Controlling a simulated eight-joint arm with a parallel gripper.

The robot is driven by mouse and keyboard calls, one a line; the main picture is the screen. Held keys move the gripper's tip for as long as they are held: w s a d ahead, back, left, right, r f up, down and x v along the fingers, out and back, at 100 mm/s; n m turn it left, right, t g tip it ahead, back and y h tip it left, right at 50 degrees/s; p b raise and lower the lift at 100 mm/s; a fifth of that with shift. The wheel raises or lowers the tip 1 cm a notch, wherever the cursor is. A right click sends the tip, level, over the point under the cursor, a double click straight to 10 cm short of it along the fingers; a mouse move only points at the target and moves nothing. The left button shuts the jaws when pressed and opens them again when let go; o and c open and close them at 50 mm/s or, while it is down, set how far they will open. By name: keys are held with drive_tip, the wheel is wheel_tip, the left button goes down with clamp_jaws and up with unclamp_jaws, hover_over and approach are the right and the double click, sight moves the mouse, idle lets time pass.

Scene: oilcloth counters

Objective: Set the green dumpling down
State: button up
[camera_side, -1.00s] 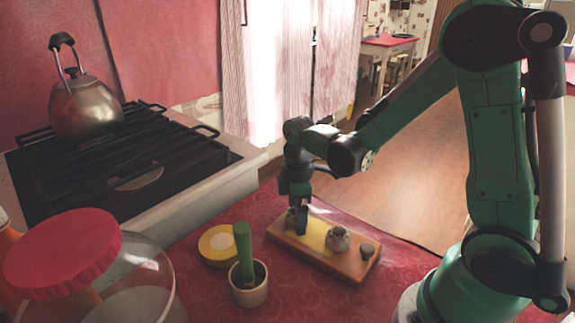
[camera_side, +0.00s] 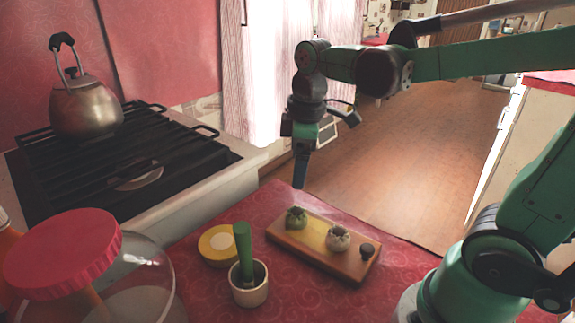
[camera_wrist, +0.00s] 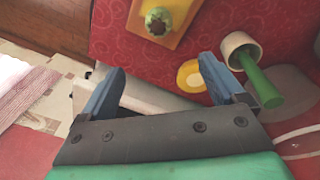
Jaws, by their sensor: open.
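The green dumpling (camera_side: 297,218) sits on the left end of a wooden board (camera_side: 345,268) with a yellow patch, and nothing holds it. In the wrist view the green dumpling (camera_wrist: 158,22) shows at the top, on the board's end. My gripper (camera_side: 301,178) is raised above and behind the board, clear of the dumpling. In the wrist view my gripper (camera_wrist: 165,80) has its two blue fingers wide apart with nothing between them. A pale dumpling (camera_side: 338,238) and a small dark piece (camera_side: 367,250) sit further right on the board.
A cup (camera_side: 249,289) with a green pestle (camera_side: 243,250) stands left of the board, in front of a yellow round item (camera_side: 219,244). A red-lidded jar (camera_side: 62,250) is at front left. A kettle (camera_side: 86,108) stands on the black stove (camera_side: 120,165).

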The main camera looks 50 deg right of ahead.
drive_tip(key=s+a+m+t, duration=0.1)
drive_tip(key=m+t, duration=0.1)
drive_tip(key=s+a+f+m+t, duration=0.1)
drive_tip(key=m, duration=0.2)
drive_tip(key=s+a+m+t, duration=0.1)
drive_tip(key=m+t, duration=0.1)
drive_tip(key=shift+f+m+t, duration=0.15)
drive_tip(key=shift+m+t, duration=0.15)
drive_tip(key=shift+m, duration=0.1)
idle(0.6)
